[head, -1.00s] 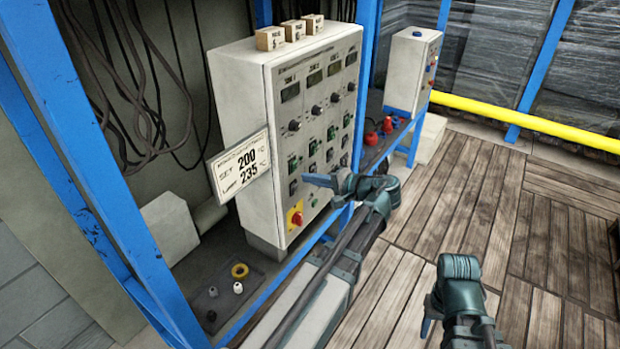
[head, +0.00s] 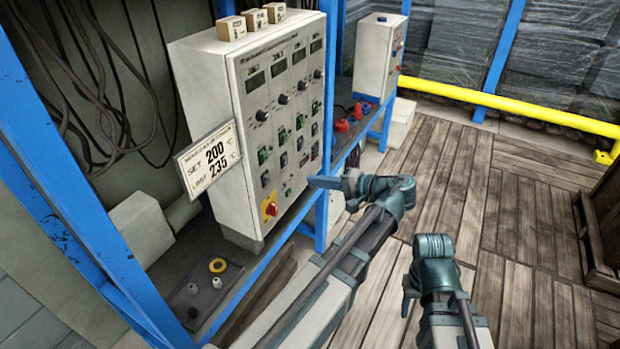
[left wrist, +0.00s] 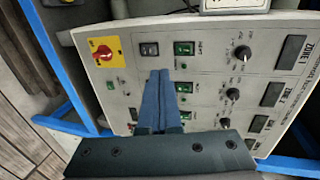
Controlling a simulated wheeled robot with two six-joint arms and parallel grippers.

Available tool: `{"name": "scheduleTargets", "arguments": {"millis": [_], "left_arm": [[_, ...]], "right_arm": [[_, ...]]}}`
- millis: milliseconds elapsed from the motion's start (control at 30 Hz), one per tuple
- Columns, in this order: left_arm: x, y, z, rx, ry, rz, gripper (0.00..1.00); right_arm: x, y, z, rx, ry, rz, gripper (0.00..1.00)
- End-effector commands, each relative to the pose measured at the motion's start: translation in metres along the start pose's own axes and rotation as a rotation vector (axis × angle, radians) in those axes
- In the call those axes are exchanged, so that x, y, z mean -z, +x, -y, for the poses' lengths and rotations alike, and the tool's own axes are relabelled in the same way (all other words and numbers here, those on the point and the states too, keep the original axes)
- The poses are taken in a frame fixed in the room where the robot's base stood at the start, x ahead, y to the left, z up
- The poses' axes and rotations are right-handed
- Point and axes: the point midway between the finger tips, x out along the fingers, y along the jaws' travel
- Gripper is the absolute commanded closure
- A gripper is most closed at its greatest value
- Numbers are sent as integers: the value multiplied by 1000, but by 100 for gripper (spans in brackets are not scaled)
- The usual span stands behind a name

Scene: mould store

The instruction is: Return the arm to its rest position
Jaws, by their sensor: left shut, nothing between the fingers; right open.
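My left gripper (head: 325,182) is in front of the lower right edge of the grey control cabinet (head: 223,85) in the head view. Its blue fingers are shut with nothing between them, and they also show in the left wrist view (left wrist: 157,100), pointing at the panel with its switches and knobs. I cannot tell from the head view how far the tips are from the panel. My right gripper (head: 407,303) hangs low at the lower right over the wooden floor, pointing down. It is open and empty, though its fingers are mostly hidden by its wrist.
A blue frame (head: 58,205) surrounds the cabinet. A second, smaller box (head: 375,58) stands behind. A yellow rail (head: 500,103) runs along the back.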

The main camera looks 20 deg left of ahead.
Motion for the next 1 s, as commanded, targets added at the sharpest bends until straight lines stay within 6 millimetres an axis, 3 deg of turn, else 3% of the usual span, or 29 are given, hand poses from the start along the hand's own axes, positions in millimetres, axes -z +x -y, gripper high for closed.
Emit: {"name": "scheduleTargets", "arguments": {"millis": [467,567,667,767,900,1000], "left_arm": [[0,0,0,-2,1,0,100],[-6,-2,-9,-47,10,-6,100],[-21,-10,-34,-178,37,-22,100],[-43,-29,-74,-381,80,-47,100],[-76,-70,-126,-682,142,-81,100],[-99,-103,-152,-871,179,-100,100]], "right_arm": [[0,0,0,0,0,0,50],[0,-2,0,0,0,0,50],[0,-6,-1,0,0,0,50],[-1,-12,-1,0,0,0,50],[-1,-18,-2,0,0,0,50],[-1,-22,-2,0,0,0,50]]}}
